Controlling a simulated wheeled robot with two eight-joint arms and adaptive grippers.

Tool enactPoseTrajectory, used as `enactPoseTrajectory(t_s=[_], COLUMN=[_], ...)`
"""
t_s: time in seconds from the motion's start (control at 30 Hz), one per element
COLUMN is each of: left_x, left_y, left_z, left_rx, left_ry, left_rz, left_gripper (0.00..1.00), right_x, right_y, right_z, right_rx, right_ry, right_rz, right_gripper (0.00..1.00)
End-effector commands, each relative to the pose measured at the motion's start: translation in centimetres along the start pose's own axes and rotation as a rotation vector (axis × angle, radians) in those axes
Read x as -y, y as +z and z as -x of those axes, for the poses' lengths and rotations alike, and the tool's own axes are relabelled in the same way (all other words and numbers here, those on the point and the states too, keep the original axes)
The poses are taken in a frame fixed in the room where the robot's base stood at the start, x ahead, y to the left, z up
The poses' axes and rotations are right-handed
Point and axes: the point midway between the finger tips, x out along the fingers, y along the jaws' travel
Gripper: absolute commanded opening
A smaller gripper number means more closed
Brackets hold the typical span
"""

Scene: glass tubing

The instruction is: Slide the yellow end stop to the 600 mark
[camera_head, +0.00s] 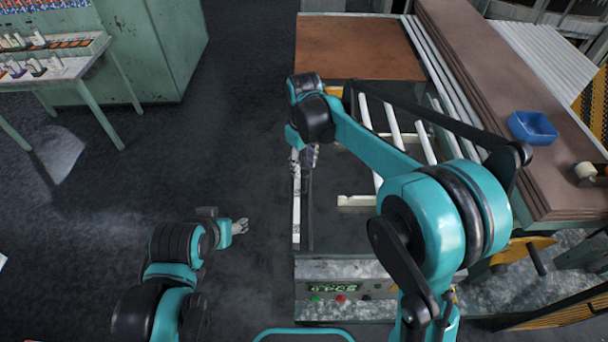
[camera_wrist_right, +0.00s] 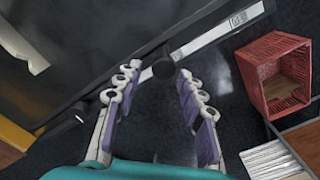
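My right gripper (camera_head: 304,158) is over the pale scale rail (camera_head: 296,210) along the left side of the machine. In the right wrist view my right gripper (camera_wrist_right: 160,75) is open, its purple-padded fingers spread. A round black knob (camera_wrist_right: 163,68) shows between the fingertips, beside the scale rail (camera_wrist_right: 215,33); I cannot tell whether anything touches it. A display window (camera_wrist_right: 238,19) sits on the rail. No yellow end stop can be made out with certainty; the knob may belong to it. My left gripper (camera_head: 240,226) hangs over the floor, too small to judge.
The machine's rollers (camera_head: 394,125) lie right of the rail. A front panel (camera_head: 345,288) has a green display and buttons. A blue bin (camera_head: 532,128) stands on brown boards at right. A red crate (camera_wrist_right: 275,75) shows in the wrist view.

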Motion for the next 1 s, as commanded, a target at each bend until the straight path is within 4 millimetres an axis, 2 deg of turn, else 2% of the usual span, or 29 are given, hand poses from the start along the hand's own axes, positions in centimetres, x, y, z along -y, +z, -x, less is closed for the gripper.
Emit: enactPoseTrajectory(t_s=[0.1,0.3,0.87,1.0], left_x=[0.0,0.0,0.0,0.0], left_y=[0.0,0.0,0.0,0.1], left_z=[0.0,0.0,0.0,-0.2], left_rx=[0.0,0.0,0.0,0.0], left_ry=[0.0,0.0,0.0,0.0], left_rz=[0.0,0.0,0.0,0.0], left_gripper=[0.56,0.56,0.56,0.56], right_x=[0.0,-0.1,-0.1,-0.4], right_y=[0.0,-0.1,0.0,1.4], right_z=[2.4,4.5,4.9,5.4], right_rx=[0.0,0.0,-0.001,-0.024], right_ry=[0.0,0.001,0.001,0.012], right_rz=[0.0,0.0,-0.001,-0.036], right_gripper=[0.4,0.4,0.4,0.4])
